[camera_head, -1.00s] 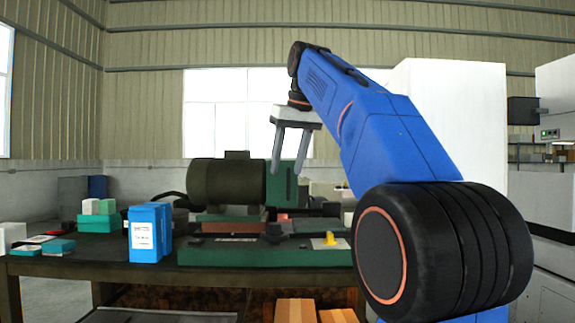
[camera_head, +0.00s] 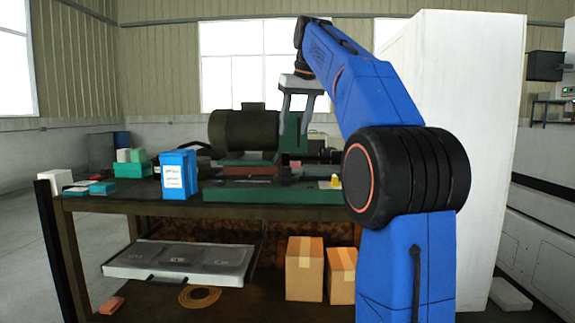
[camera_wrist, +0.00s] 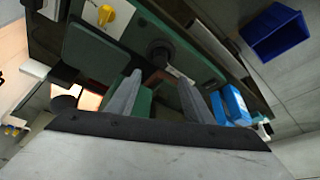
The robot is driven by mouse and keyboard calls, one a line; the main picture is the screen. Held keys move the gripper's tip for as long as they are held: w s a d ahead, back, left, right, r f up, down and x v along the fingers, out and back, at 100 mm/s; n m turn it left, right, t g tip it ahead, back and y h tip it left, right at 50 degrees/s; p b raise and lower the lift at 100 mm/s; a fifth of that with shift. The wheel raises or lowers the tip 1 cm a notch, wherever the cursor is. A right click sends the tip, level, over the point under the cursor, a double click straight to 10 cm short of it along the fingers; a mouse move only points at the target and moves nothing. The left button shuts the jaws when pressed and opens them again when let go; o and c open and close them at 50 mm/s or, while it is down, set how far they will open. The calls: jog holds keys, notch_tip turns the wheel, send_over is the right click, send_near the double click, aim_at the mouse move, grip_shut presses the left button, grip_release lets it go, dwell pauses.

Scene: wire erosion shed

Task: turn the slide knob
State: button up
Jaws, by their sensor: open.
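A green-based machine (camera_head: 235,192) with a dark motor drum stands on the bench. A round black knob (camera_head: 285,175) sits on its front; in the wrist view the knob (camera_wrist: 160,50) shows just beyond my fingertips. A small yellow handle (camera_head: 335,181) on a pale plate is to its right; it also shows in the wrist view (camera_wrist: 117,14). Which one is the slide knob is not labelled. My gripper (camera_head: 292,150) is open and empty, pointing down over the machine, apart from the black knob. It also shows in the wrist view (camera_wrist: 158,82).
Blue boxes (camera_head: 175,176) stand on the bench left of the machine, with teal boxes (camera_head: 131,168) further left. A flat grey case (camera_head: 180,262) and cardboard boxes (camera_head: 304,270) are on the lower shelf. A tall white cabinet (camera_head: 475,120) stands at the right.

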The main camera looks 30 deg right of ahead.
aim_at(287, 168)
jog(key=x, duration=1.3)
jog(key=shift+w+f, duration=0.1)
jog(key=shift+f, duration=0.2)
jog(key=shift+c, duration=0.6)
jog(key=c, duration=0.9)
